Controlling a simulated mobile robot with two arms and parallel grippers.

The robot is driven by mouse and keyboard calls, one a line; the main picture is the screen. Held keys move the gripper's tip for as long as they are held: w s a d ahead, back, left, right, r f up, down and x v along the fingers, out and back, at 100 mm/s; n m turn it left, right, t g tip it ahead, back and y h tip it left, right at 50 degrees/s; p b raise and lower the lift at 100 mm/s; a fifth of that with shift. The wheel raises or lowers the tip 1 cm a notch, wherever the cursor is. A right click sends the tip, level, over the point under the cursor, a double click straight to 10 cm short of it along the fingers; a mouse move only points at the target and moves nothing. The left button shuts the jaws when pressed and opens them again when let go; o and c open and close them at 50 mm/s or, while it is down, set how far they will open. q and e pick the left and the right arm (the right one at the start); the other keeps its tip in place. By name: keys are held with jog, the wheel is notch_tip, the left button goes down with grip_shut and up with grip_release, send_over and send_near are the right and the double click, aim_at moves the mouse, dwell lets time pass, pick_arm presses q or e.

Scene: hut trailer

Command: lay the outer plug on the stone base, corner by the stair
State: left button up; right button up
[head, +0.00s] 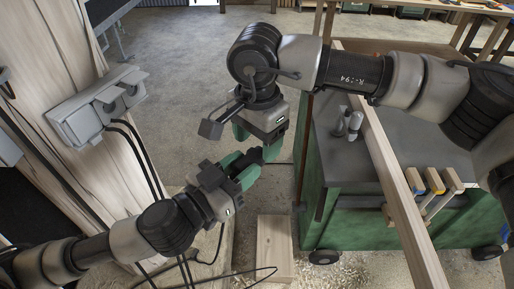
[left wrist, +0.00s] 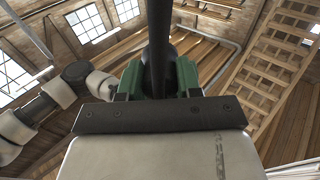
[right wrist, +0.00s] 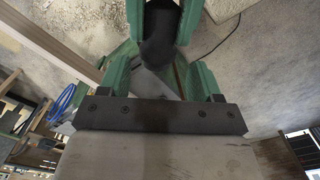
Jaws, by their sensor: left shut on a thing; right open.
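My left gripper (head: 243,168) is shut on the black plug (left wrist: 160,60), whose thick dark cable runs toward the camera in the left wrist view. In the head view the plug shows as a small dark piece (head: 255,155) between the two grippers. My right gripper (head: 257,139) is open just above it. In the right wrist view the plug's dark body (right wrist: 160,42) lies between the green fingers; contact cannot be told. The pale stone base (head: 213,240) is below, at the wall's foot, partly hidden by my left arm. A wooden board (head: 275,246), possibly the stair, lies beside it.
A grey socket box (head: 97,106) with hanging black cables is on the wooden wall at left. A green wheeled cart (head: 345,220) stands at right, with a long timber (head: 392,180) across it. Wood shavings (head: 340,272) lie on the floor. Open floor extends behind.

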aim_at(257, 150)
pick_arm(q)
jog(key=shift+w+d+f+m+g+h, duration=0.3)
jog(key=shift+f+m+g+h, duration=0.1)
jog(key=shift+h, duration=0.1)
pick_arm(e)
notch_tip(257, 150, up, 9)
jog(key=w+d+f+m, duration=0.3)
jog(key=d+f+m, duration=0.2)
jog(key=d+f, duration=0.1)
pick_arm(q)
jog(key=w+d+f+m+g+h, duration=0.3)
jog(key=f+g, duration=0.1)
jog(key=g, duration=0.1)
jog(key=shift+w+d+m+h, duration=0.15)
jog(key=shift+m+h, duration=0.25)
pick_arm(e)
notch_tip(257, 150, down, 11)
jog(key=shift+s+a, duration=0.25)
jog(key=shift+a, duration=0.2)
pick_arm(q)
jog(key=shift+f, duration=0.1)
pick_arm(e)
jog(key=shift+r, duration=0.1)
